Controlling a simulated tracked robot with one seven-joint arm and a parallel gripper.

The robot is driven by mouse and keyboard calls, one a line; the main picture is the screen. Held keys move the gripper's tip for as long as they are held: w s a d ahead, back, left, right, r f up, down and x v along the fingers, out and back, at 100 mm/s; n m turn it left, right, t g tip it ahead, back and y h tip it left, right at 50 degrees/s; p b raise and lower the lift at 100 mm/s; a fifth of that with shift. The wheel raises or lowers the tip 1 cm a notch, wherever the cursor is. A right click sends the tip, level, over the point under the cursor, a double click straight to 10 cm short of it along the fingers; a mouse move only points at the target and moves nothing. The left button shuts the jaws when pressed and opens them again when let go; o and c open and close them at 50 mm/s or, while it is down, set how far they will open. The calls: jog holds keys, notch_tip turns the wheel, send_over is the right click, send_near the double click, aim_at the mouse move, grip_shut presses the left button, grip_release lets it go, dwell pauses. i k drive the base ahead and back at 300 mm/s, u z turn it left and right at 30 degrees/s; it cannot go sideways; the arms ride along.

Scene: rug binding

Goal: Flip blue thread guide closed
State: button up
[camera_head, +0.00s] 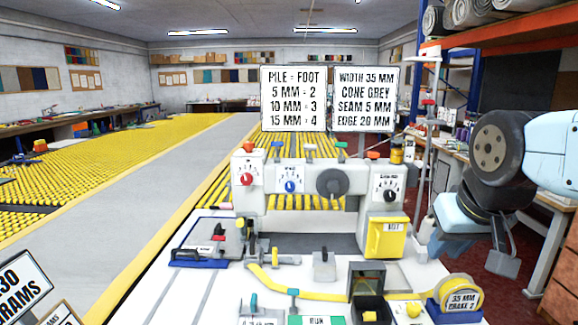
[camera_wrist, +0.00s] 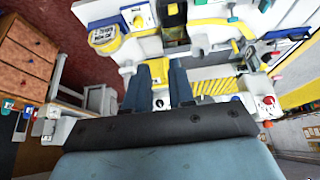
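A small blue tab (camera_head: 277,145) stands on top of the white binding machine (camera_head: 350,203), between an orange tab and a green one. It looks like the blue thread guide; it is too small to tell whether it is open or closed. My gripper (camera_head: 474,254) hangs to the right of the machine in the head view, well apart from the tab. In the wrist view my gripper (camera_wrist: 159,67) shows two dark fingers spread apart with nothing between them; the machine's yellow box (camera_wrist: 160,72) lies beyond. I cannot make out the blue tab clearly in the wrist view.
Two signs (camera_head: 328,97) stand behind the machine. A tape roll (camera_head: 461,294) and a small dark bin (camera_head: 370,309) sit at the front right of the table. An upright pole (camera_head: 428,145) stands between my arm and the machine.

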aim_at(276, 143)
jog(key=z, duration=0.05)
jog(key=k, duration=0.5)
jog(key=u, duration=0.95)
jog(key=i, duration=1.35)
jog(key=z, duration=0.9)
